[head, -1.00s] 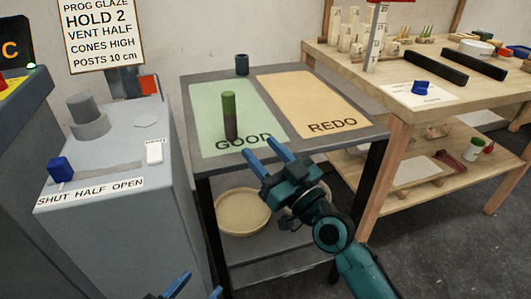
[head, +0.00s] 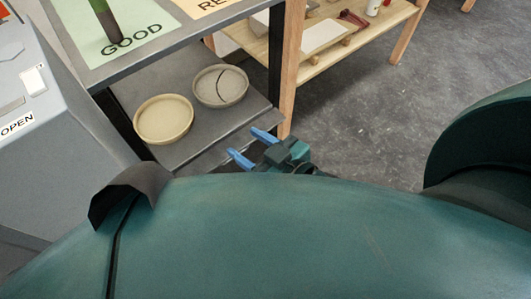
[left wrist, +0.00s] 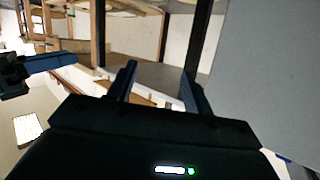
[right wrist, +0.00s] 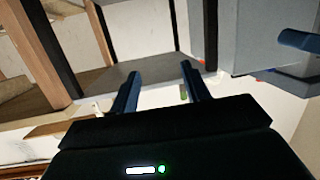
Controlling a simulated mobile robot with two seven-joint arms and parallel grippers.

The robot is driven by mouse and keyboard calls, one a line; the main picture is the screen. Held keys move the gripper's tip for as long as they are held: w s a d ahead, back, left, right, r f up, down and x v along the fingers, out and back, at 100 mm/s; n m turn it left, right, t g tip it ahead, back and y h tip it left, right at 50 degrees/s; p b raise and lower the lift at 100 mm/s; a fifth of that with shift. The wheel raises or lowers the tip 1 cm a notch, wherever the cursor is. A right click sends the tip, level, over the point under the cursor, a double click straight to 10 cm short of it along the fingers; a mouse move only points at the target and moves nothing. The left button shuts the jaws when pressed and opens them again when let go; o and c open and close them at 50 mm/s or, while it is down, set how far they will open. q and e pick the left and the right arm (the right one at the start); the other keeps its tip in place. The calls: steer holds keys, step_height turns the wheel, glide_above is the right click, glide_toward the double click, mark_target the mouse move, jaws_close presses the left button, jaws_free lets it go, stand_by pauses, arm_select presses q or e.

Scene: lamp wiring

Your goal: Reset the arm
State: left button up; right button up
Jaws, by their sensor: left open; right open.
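My right gripper (head: 247,144) is low in front of the grey stand in the head view. Its two blue fingers are apart with nothing between them, as the right wrist view (right wrist: 161,72) also shows. My left gripper is outside the head view. In the left wrist view (left wrist: 158,73) its fingers are apart and empty. Each wrist view also shows the other gripper's blue fingers at its edge.
Below the GOOD mat, a shelf (head: 195,145) holds a cream dish (head: 163,122) and a grey dish (head: 222,84) with a dark curved line. A grey machine (head: 60,150) stands left. A wooden bench (head: 290,55) stands behind. Open floor (head: 370,110) lies right.

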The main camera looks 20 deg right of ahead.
steer(key=s+d, duration=0.1)
steer(key=s+d+f+h, duration=0.1)
steer(key=s, duration=0.1)
steer(key=shift+g, duration=0.3)
steer(key=shift+r, duration=0.1)
